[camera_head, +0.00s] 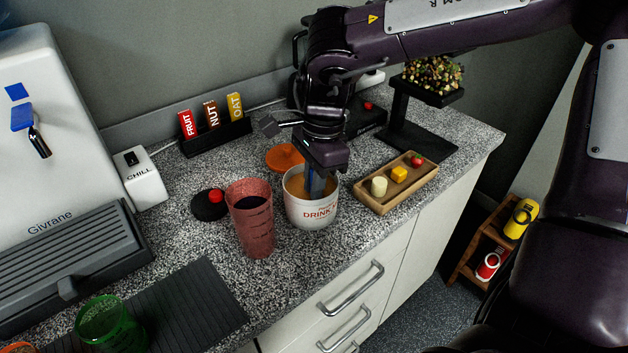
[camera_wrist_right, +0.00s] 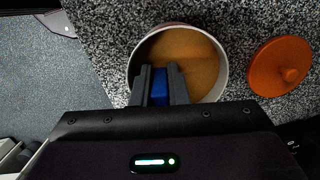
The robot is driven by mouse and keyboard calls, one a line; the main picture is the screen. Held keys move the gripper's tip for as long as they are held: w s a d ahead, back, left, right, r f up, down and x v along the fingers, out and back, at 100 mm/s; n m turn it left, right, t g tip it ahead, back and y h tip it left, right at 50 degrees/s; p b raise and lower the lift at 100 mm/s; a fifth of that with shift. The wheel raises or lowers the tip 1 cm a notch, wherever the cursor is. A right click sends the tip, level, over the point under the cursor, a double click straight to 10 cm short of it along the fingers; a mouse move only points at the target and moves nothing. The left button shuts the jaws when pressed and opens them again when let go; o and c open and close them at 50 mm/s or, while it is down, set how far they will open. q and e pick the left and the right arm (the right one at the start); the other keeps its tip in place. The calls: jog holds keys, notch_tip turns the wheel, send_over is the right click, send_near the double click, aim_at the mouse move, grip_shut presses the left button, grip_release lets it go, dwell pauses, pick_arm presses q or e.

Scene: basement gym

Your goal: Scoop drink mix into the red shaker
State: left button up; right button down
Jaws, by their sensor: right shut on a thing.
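The red shaker (camera_head: 252,222) stands upright and uncapped on the speckled counter. A white drink mix tub (camera_head: 311,211) stands just right of it, open, with orange-tan powder inside; the powder (camera_wrist_right: 205,62) fills the tub's view from the right wrist. My right gripper (camera_head: 317,180) points down into the tub's mouth. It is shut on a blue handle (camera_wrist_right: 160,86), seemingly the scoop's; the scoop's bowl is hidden. The orange tub lid (camera_head: 285,157) lies on the counter behind the tub. A black lid with a red knob (camera_head: 211,203) lies left of the shaker. My left gripper is not in view.
A wooden tray (camera_head: 371,203) with small pieces sits right of the tub. A bar holder (camera_head: 216,139) and a CHILL box (camera_head: 140,180) stand behind. The counter's front edge is close.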

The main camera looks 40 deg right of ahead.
jog(key=shift+r, duration=0.1)
dwell(0.5)
notch_tip(320, 180, up, 9)
jog(key=p, duration=0.7)
jog(key=shift+f, duration=0.25)
notch_tip(320, 180, down, 8)
jog(key=b, duration=0.7)
jog(key=shift+f, duration=0.2)
notch_tip(320, 180, up, 7)
jog(key=p, duration=0.4)
jog(key=shift+r+p, duration=0.2)
jog(key=shift+p, duration=0.2)
notch_tip(320, 180, down, 3)
jog(key=shift+s+a+r, duration=0.1)
